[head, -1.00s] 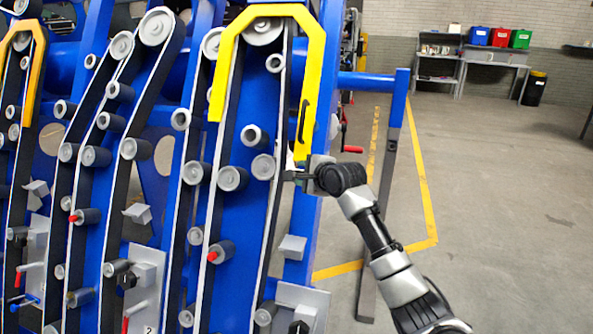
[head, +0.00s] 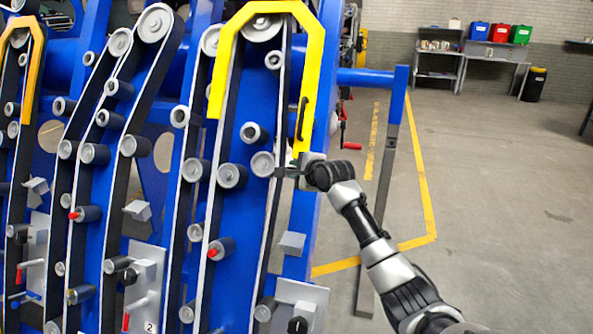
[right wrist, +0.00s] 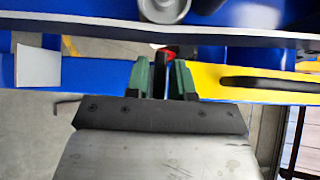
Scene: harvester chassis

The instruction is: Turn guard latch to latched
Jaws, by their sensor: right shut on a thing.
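The yellow guard (head: 313,75) arches over the top of the right-hand belt run, with a black handle on its right leg. It also shows in the right wrist view (right wrist: 213,80) with that black handle beside it. My right gripper (head: 287,172) is at the lower end of this leg, by the frame's edge. In the right wrist view, its green fingers (right wrist: 160,83) are closed around a narrow dark piece, apparently the guard latch (right wrist: 160,84). The fingers mostly hide it, so its angle cannot be told. My left gripper is not in view.
Grey rollers (head: 232,176) and belts cover the blue chassis panel. A blue rail with a post (head: 397,120) stands just right of my gripper, with a red crank (head: 351,146) near it. Open floor lies to the right; a bench with coloured bins (head: 499,33) is far back.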

